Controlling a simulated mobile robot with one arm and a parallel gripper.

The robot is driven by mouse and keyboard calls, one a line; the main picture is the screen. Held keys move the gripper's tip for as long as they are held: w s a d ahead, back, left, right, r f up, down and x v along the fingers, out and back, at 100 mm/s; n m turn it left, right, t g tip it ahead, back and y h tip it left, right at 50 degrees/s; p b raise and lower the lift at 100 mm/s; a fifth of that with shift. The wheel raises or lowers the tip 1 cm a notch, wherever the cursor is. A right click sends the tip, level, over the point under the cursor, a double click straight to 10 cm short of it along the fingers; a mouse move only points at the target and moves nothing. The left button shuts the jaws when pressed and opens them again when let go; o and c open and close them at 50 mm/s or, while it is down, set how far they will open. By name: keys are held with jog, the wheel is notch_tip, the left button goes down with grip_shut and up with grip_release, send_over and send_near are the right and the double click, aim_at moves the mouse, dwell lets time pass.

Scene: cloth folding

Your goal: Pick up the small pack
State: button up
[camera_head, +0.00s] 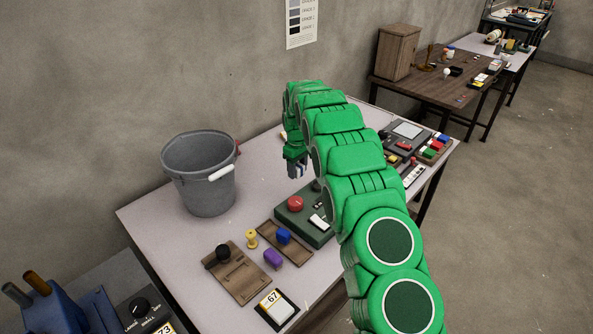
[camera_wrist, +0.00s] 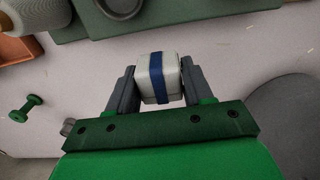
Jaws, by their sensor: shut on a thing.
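The small pack (camera_wrist: 145,84) is a whitish, rounded block with a dark blue band around it, seen in the wrist view. It sits between the two dark grey fingers of my gripper (camera_wrist: 158,72), which are shut on its sides. In the head view my gripper (camera_head: 298,170) points down over the pale table (camera_head: 155,215), right of the grey bucket. The pack is mostly hidden there by the fingers and cannot be made out clearly.
The grey bucket (camera_head: 205,185) with a white handle grip stands left of my gripper. A dark green box with a red button (camera_head: 295,203) lies in front. Brown boards, a yellow spool (camera_head: 252,239) and a purple block (camera_head: 273,258) lie nearer the front edge. My green arm hides the table's middle right.

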jog(key=s+d+r, duration=0.1)
jog(key=s+r, duration=0.4)
jog(key=s, duration=0.5)
jog(key=shift+d+r, duration=0.2)
jog(key=shift+r, duration=0.15)
